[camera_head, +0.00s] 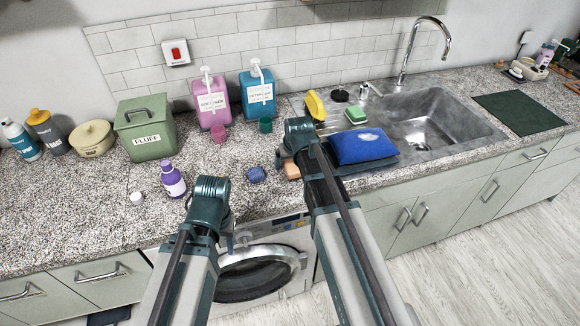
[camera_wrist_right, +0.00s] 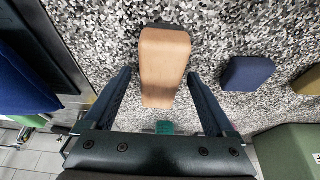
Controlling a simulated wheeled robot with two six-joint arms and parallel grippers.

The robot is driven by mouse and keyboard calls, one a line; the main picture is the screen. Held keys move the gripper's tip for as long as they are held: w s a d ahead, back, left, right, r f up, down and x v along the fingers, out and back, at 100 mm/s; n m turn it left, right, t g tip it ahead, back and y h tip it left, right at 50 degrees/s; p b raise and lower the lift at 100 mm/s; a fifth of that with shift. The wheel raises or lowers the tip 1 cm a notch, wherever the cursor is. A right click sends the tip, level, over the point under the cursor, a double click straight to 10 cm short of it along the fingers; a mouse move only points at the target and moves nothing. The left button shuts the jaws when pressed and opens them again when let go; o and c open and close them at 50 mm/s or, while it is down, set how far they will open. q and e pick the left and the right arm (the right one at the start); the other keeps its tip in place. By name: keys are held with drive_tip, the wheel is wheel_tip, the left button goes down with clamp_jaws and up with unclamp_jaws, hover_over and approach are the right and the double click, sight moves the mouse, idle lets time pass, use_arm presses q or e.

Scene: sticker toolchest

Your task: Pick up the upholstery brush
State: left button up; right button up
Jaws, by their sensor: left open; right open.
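The upholstery brush appears to be the tan wooden block (camera_wrist_right: 164,55) lying on the speckled counter; only its smooth upper face shows, and bristles are hidden. In the head view a small part of it (camera_head: 292,170) shows beside my right gripper. My right gripper (camera_wrist_right: 159,75) is open and empty above the counter, with one end of the block between its two fingers in the wrist view. I cannot tell whether they touch it. My left gripper (camera_head: 208,198) is open near the counter's front edge, left of the block; its fingertips are barely visible.
A dark blue block (camera_head: 256,174) lies close by. A purple bottle (camera_head: 173,180), green FLUFF box (camera_head: 147,130) and teal cup (camera_head: 265,125) stand around. A washing machine (camera_head: 262,272) is below.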

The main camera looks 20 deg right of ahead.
drive_tip(key=shift+f, duration=0.1)
drive_tip(key=shift+c, duration=0.2)
clamp_jaws()
idle(0.4)
